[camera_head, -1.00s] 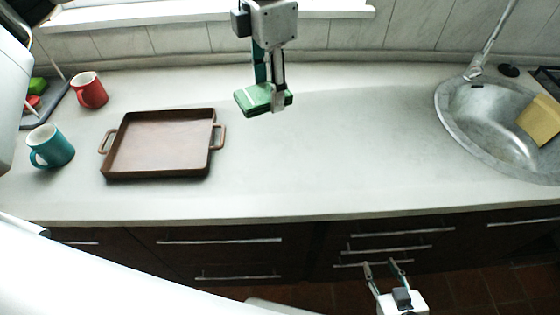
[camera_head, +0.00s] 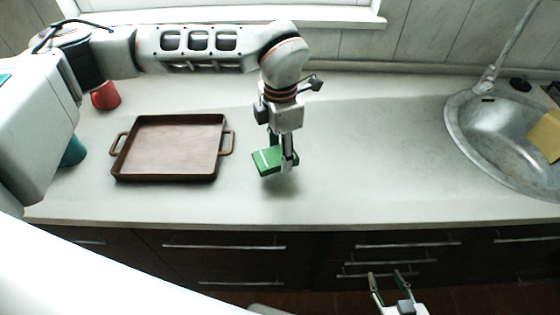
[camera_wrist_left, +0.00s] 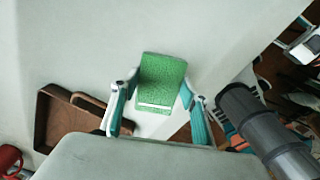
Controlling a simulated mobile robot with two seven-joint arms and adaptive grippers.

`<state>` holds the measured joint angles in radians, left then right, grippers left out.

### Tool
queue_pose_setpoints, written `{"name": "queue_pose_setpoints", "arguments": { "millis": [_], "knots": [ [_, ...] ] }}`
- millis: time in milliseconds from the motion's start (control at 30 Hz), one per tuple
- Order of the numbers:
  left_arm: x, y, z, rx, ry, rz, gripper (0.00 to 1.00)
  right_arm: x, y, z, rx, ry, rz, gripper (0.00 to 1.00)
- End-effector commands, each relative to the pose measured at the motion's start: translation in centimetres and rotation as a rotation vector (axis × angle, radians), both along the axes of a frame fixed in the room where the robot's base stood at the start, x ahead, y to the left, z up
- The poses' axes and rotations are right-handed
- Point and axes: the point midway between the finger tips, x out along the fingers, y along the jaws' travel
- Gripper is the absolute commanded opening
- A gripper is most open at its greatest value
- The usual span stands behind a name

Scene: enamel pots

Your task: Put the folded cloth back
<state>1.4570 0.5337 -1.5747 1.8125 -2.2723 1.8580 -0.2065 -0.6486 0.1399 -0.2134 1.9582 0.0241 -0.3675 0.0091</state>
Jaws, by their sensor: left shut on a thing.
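The green folded cloth (camera_head: 268,161) has a white stripe and is held by my left gripper (camera_head: 284,158), to the right of the brown tray. It seems to be a little above the counter, with a faint shadow below. In the left wrist view the cloth (camera_wrist_left: 163,80) sits between the two fingers of my left gripper (camera_wrist_left: 160,92). My right gripper (camera_head: 386,273) is low in front of the drawers, fingers apart and empty.
A brown two-handled tray (camera_head: 170,147) lies empty on the counter (camera_head: 370,150). A red mug (camera_head: 106,96) and a teal mug (camera_head: 74,151) are partly hidden by my left arm. The sink (camera_head: 490,135) at right holds a yellow item (camera_head: 546,136). The counter between tray and sink is clear.

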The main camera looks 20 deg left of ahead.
Motion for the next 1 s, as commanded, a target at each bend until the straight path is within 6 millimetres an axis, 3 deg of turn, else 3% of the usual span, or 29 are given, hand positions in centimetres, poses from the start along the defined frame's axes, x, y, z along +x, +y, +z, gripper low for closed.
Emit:
{"name": "queue_pose_setpoints", "arguments": {
  "millis": [333,767,800,833,1000],
  "knots": [
    [-0.1,0.0,-4.0,0.000,0.003,-0.001,0.24,0.1,0.0,0.6,0.001,-0.005,-0.001,0.40],
    [0.0,0.0,-4.8,0.001,0.001,0.000,0.24,0.2,0.0,0.3,0.001,-0.007,-0.001,0.40],
    [0.0,0.0,-4.7,0.001,0.001,0.000,0.55,0.2,0.0,0.4,0.001,-0.006,-0.001,0.40],
    [0.0,0.0,-4.6,0.001,0.001,0.000,0.61,0.1,0.0,0.3,0.001,-0.005,-0.001,0.40],
    [0.0,0.0,-4.6,0.001,0.000,0.000,0.61,0.1,0.0,0.2,0.000,-0.003,-0.001,0.40]
  ]
}}
